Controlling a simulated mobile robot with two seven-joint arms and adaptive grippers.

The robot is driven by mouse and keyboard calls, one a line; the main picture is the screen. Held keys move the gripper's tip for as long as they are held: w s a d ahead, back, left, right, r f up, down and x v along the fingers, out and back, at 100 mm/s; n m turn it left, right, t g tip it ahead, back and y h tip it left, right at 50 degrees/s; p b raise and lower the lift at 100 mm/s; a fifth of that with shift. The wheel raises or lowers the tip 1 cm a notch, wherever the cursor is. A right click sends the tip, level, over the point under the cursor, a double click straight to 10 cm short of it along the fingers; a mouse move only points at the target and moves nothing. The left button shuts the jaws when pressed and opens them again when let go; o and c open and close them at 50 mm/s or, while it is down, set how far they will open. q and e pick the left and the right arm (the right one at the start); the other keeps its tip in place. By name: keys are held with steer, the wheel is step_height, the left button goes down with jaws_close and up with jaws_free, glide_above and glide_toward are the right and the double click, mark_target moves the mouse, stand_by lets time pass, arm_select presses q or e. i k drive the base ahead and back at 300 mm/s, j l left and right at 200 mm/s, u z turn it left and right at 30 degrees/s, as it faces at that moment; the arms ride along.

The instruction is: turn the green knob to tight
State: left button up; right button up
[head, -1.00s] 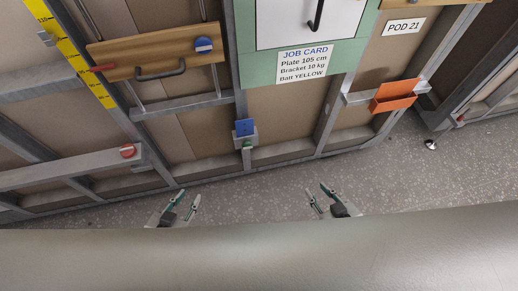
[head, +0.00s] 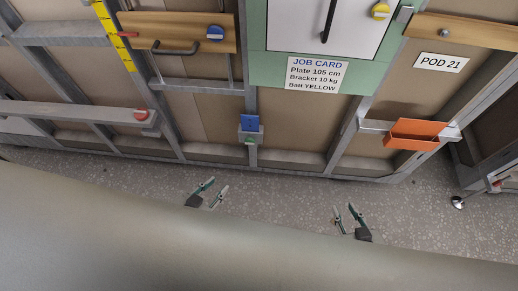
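A small green knob (head: 250,141) shows at the lower front of a grey bracket, just under a blue block (head: 250,123), low on the wall frame. It is too small to tell how it is turned. My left gripper (head: 214,190) is open and empty over the floor, below and left of the knob in the picture. My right gripper (head: 346,214) is open and empty over the floor, further right. Both are apart from the knob.
A wooden plate with a blue knob (head: 215,33) and dark handle hangs at upper left by a yellow scale (head: 115,35). A red knob (head: 140,115) sits on a rail. A job card (head: 317,74) and orange tray (head: 416,134) are right. The floor ahead is clear.

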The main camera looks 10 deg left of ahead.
mark_target(248, 141)
steer(key=l+u, duration=0.1)
steer(key=l, duration=0.55)
steer(key=k+l+u, duration=0.1)
steer(key=l, duration=0.55)
steer(key=k+l+u, duration=0.15)
steer(key=l, duration=0.5)
steer(key=i, duration=0.05)
